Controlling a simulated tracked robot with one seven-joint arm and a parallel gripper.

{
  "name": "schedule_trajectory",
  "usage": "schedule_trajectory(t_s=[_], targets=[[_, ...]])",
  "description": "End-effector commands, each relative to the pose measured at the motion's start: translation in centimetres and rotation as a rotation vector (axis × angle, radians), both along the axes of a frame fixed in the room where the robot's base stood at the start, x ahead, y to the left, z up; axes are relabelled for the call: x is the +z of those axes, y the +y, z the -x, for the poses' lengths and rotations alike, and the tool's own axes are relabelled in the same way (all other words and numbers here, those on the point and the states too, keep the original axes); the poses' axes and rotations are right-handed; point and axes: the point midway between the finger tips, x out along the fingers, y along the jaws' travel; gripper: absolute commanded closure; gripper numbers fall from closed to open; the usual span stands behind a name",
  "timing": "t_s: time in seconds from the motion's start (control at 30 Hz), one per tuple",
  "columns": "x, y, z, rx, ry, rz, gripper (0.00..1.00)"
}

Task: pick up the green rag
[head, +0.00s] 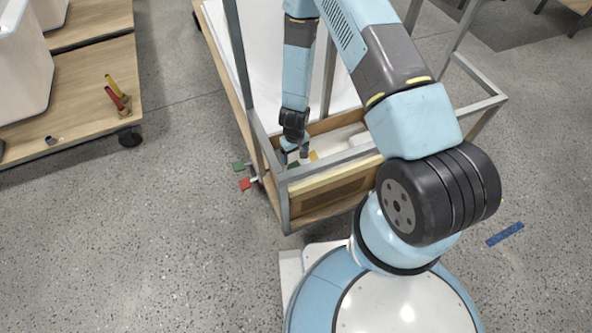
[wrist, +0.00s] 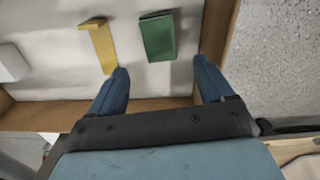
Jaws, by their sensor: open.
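The green rag (wrist: 157,37) lies flat on the pale floor of a wooden-walled tray (wrist: 178,103) in the wrist view. It looks like a small folded rectangle. My gripper (wrist: 162,66) is open and empty, its two blue fingers pointing toward the rag. The rag lies beyond the fingertips, roughly between their lines and apart from them. In the head view my gripper (head: 293,152) reaches down into the near end of the framed cart. The rag cannot be made out clearly there, being small and partly behind my gripper.
A yellow piece (wrist: 103,46) lies left of the rag, close to the left finger. A white object (wrist: 12,62) is farther left. The tray's right wall (wrist: 217,32) is close to the right finger. Metal posts (head: 243,82) rise around the cart.

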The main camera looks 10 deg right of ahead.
Motion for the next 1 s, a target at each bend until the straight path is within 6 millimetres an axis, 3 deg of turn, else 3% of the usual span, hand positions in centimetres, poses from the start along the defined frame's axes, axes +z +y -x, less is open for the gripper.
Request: schedule_trajectory(t_s=[0.13, 0.47, 0.8, 1.0], targets=[[-1.7, -0.1, 0.0, -0.002, 0.001, 0.0, 0.19], [-3.3, 0.0, 0.1, -0.003, 0.001, -0.001, 0.19], [-7.1, 0.1, 0.2, -0.002, 0.002, 0.0, 0.19], [-7.8, 0.1, 0.2, -0.001, 0.0, 0.0, 0.19]])
